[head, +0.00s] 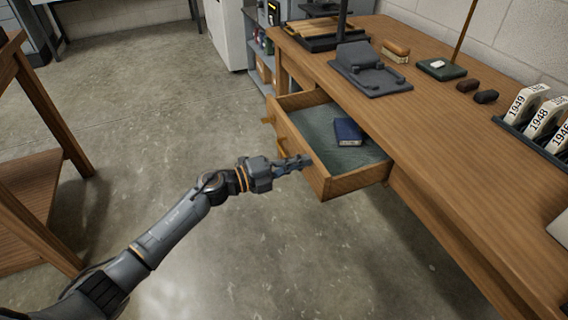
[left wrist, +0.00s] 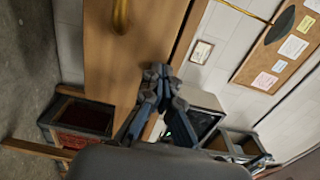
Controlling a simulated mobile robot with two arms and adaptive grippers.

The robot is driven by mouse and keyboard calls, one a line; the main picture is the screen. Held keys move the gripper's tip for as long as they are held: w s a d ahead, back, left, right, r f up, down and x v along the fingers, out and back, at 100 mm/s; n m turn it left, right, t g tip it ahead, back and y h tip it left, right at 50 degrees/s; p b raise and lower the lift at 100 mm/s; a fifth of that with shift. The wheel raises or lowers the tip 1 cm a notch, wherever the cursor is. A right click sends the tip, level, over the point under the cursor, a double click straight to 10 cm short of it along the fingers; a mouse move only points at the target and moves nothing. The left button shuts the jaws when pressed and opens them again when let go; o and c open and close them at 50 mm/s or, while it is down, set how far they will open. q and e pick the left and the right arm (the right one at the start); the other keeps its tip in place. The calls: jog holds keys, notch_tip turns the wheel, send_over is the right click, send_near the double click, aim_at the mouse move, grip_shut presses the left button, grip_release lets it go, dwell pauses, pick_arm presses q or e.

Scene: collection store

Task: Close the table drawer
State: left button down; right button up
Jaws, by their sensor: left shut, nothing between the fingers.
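The wooden table drawer (head: 356,181) is pulled well out of the long wooden table (head: 450,135). A dark blue book (head: 348,131) lies inside on the drawer's grey-green bottom. My left gripper (head: 304,161) is shut and empty at the outer face of the drawer front, towards its near end. I cannot tell whether the fingertips touch the wood. In the left wrist view the shut fingers (left wrist: 158,74) lie over the wooden front panel (left wrist: 125,62), with a brass handle (left wrist: 121,16) at the top. My right gripper is not in view.
On the table top are a dark grey stand (head: 368,76), a brush (head: 396,50), a green-based post (head: 441,69) and numbered white tabs (head: 527,103). A wooden shelf unit (head: 30,170) stands at the left. The concrete floor between is clear.

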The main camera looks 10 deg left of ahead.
pick_arm(q)
jog(key=b+x, duration=0.2)
jog(key=x, duration=1)
jog(key=shift+w+d, duration=0.25)
jog(key=shift+d, duration=0.05)
jog(key=shift+w+d, duration=0.4)
jog(key=shift+d, duration=0.15)
jog(key=shift+w+d+b, duration=0.15)
jog(key=shift+d+b, duration=0.1)
jog(key=shift+b, duration=0.05)
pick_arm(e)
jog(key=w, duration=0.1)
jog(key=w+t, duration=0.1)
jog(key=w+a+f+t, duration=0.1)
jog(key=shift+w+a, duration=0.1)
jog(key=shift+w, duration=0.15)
pick_arm(q)
jog(key=shift+a, duration=0.1)
